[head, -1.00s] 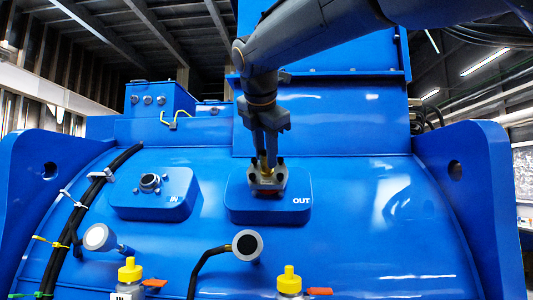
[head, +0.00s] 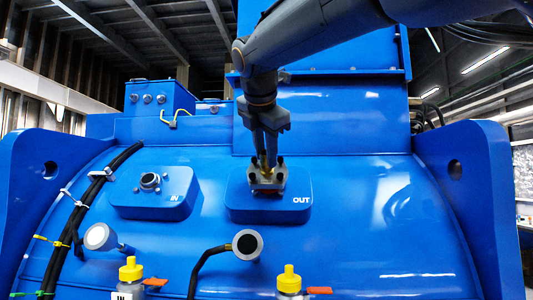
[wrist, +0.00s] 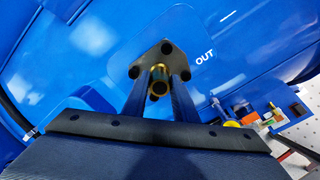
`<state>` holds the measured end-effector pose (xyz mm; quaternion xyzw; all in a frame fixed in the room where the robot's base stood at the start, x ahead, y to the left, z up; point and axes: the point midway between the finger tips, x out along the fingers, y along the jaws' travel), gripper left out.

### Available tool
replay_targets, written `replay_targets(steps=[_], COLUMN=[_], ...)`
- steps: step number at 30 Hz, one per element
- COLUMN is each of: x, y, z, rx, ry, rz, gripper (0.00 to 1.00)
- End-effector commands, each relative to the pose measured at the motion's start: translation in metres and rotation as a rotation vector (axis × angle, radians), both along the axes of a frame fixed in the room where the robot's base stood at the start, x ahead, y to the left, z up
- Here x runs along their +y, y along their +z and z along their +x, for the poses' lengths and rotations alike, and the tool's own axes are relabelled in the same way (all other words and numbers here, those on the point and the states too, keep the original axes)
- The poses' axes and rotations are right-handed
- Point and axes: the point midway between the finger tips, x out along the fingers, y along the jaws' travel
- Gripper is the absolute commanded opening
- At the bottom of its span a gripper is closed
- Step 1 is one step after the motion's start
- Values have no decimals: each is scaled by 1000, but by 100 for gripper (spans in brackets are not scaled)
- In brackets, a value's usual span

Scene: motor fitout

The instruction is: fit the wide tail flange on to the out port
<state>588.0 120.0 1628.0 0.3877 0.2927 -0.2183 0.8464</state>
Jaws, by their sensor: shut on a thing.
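My gripper (head: 267,160) is over the blue pad marked OUT (head: 296,212), pointing down. It is shut on the brass neck of the wide tail flange (head: 267,180), whose dark plate with bolt heads sits at the out port. In the wrist view the brass tube (wrist: 158,80) stands between my two fingers, and the flange plate (wrist: 166,50) lies beyond it, against or just above the pad. The port opening is hidden under the plate. I cannot tell whether the plate is fully seated.
The IN pad (head: 150,207) with its bare port stands to the left. A black cable bundle (head: 100,195) runs down the left. In the wrist view, small coloured parts (wrist: 268,118) lie at right.

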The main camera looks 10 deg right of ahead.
Motion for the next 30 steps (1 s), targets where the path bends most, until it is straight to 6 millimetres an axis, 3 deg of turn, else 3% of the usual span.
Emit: replay_targets(steps=[30], x=[-2], y=[-5], z=[10], rx=[-8], ry=[1], rz=[1], gripper=[0])
